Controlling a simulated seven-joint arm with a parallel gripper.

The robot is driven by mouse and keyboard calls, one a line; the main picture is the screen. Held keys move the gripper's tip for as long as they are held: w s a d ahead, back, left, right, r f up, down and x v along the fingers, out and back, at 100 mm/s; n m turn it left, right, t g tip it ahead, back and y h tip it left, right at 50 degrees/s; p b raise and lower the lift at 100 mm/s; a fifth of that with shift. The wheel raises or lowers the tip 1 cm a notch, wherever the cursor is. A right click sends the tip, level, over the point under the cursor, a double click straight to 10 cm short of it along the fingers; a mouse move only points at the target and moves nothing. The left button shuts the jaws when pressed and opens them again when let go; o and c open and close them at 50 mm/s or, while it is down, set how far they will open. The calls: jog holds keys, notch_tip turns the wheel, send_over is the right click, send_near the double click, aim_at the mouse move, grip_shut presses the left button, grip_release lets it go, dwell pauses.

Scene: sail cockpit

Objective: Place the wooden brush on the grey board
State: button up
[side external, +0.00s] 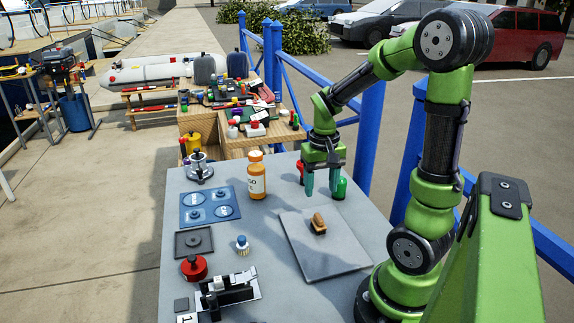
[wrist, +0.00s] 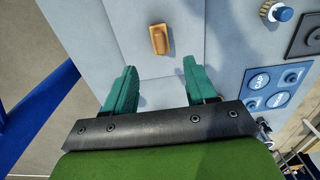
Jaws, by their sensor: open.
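The wooden brush (side external: 319,228) lies on the grey board (side external: 335,258), near its back part. The brush also shows in the wrist view (wrist: 159,40), ahead of the fingertips and roughly centred between them. My gripper (side external: 321,192) is open and empty, with its green fingers pointing down. It is above and behind the brush, apart from it. In the wrist view my gripper (wrist: 159,72) has a clear gap between its two fingers. The underside of the brush is hidden.
An orange bottle (side external: 257,180) stands left of my gripper. A green bottle (side external: 340,188) stands close by my gripper. A blue panel (side external: 210,206), a blue-capped jar (side external: 242,245) and a red knobbed item (side external: 194,268) are on the left. The board's front is bare.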

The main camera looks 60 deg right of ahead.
jog(key=a+r+n+t+y, duration=0.1)
jog(key=a+r+n+t, duration=0.1)
jog(key=a+r, duration=0.3)
jog(key=a+r+n+t+y, duration=0.1)
jog(key=a+r+n+t, duration=0.2)
jog(key=a, duration=1.1)
notch_tip(320, 180, up, 4)
jog(key=shift+s+f+t, duration=0.2)
jog(key=shift+s+t, duration=0.2)
jog(key=shift+t, duration=0.7)
jog(key=shift+a, duration=0.1)
